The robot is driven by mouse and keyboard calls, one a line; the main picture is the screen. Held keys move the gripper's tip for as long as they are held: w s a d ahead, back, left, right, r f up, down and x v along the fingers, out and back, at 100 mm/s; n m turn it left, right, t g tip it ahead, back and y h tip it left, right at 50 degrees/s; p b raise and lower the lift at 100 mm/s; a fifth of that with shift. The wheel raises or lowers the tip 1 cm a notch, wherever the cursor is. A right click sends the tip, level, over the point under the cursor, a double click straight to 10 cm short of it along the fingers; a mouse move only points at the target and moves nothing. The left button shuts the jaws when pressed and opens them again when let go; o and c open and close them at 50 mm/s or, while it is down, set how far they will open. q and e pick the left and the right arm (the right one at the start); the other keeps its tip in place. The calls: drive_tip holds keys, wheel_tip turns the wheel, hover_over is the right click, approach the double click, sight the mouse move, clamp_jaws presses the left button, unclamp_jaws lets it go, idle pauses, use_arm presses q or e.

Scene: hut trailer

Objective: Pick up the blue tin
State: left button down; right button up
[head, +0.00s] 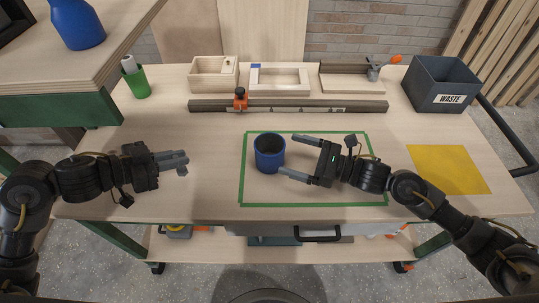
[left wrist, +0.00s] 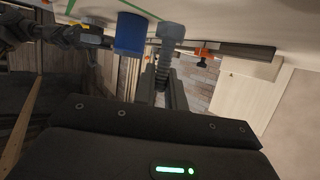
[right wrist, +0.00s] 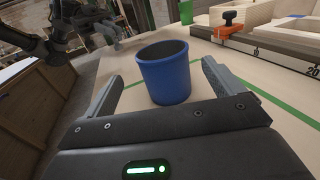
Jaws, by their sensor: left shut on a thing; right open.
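The blue tin (head: 269,156), an open cup shape, stands upright inside the green taped rectangle on the bench. My right gripper (head: 290,155) is open and points left at it, with the tin just beyond or barely between its fingertips. In the right wrist view the tin (right wrist: 165,82) appears centred between the two spread fingers, apart from both. My left gripper (head: 180,161) is left of the tape, shut on a small grey bolt-like piece (left wrist: 170,32). The tin (left wrist: 130,35) also shows in the left wrist view.
A bar with an orange clamp (head: 240,98) lies behind the tape. Wooden trays (head: 214,90) and a waste bin (head: 440,88) stand at the back. A green cup (head: 138,84) is at the back left; a blue vase (head: 77,25) stands on a higher shelf. The yellow sheet (head: 448,169) lies right.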

sight(283, 151)
drive_tip(key=shift+f+x, duration=0.15)
drive_tip(key=shift+x, duration=1.15)
drive_tip(key=shift+f+x, duration=0.1)
drive_tip(key=shift+x, duration=1.2)
drive_tip(key=shift+w+d, duration=0.1)
drive_tip(key=shift+w, duration=0.05)
drive_tip(key=c, duration=1.1)
